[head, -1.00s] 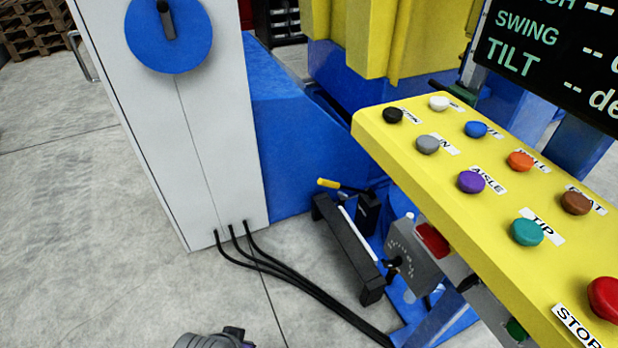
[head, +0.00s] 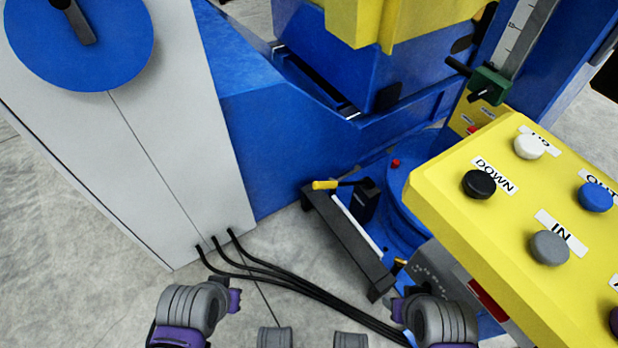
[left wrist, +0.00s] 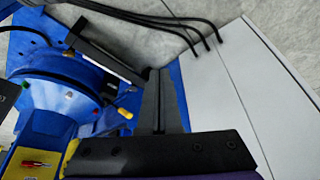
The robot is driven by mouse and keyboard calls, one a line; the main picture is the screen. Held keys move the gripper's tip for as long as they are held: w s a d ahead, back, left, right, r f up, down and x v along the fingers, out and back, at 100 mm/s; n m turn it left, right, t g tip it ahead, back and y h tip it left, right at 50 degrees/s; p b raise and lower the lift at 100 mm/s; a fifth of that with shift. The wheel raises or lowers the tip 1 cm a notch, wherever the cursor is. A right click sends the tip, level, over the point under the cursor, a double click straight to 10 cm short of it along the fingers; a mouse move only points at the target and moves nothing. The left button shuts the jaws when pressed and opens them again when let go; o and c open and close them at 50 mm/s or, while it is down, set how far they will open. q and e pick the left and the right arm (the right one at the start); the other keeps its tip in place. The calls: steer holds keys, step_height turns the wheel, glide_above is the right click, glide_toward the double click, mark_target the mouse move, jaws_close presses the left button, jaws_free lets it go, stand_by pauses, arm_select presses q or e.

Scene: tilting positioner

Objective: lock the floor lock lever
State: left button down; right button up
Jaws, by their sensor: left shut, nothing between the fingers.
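The floor lock lever, likely the yellow-tipped handle (head: 325,185) on a dark rod, shows in the middle of the head view. Its rod runs to a black block (head: 367,200) low beside the blue base. In the left wrist view the yellow tip (left wrist: 125,113) is left of my left gripper (left wrist: 160,75). That gripper is shut and empty, with its dark fingers side by side, and appears apart from the lever. My left gripper is not seen in the head view, and my right gripper is in neither view.
A black bar (head: 350,242) lies beside the lever near the floor. Black cables (head: 290,285) run from the grey cabinet (head: 165,130) across the floor. A yellow button panel (head: 470,225) overhangs on the right. Bare floor (head: 70,235) lies left.

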arm_select(q)
steer(key=shift+r, duration=0.1)
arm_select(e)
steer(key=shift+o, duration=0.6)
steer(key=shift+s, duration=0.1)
arm_select(q)
steer(key=w+d+f+n+h+p, duration=0.1)
steer(key=w+d+f+n+h, duration=0.15)
steer(key=w+n, duration=0.65)
steer(key=w+d+f+n+h+p, duration=0.1)
steer(key=w+d+f+n+h, duration=0.2)
steer(key=w, duration=1.1)
steer(key=w+f+n+t+h+p, duration=0.1)
steer(key=w+f+n+t+h, duration=0.2)
steer(key=w+f+n+h, duration=0.3)
steer(key=w+f+n, duration=0.4)
steer(key=f, duration=0.2)
steer(key=shift+f+n+p, duration=0.3)
steer(key=shift+f, duration=0.1)
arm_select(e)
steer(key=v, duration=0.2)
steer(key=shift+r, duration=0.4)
arm_select(q)
steer(key=shift+a, duration=0.1)
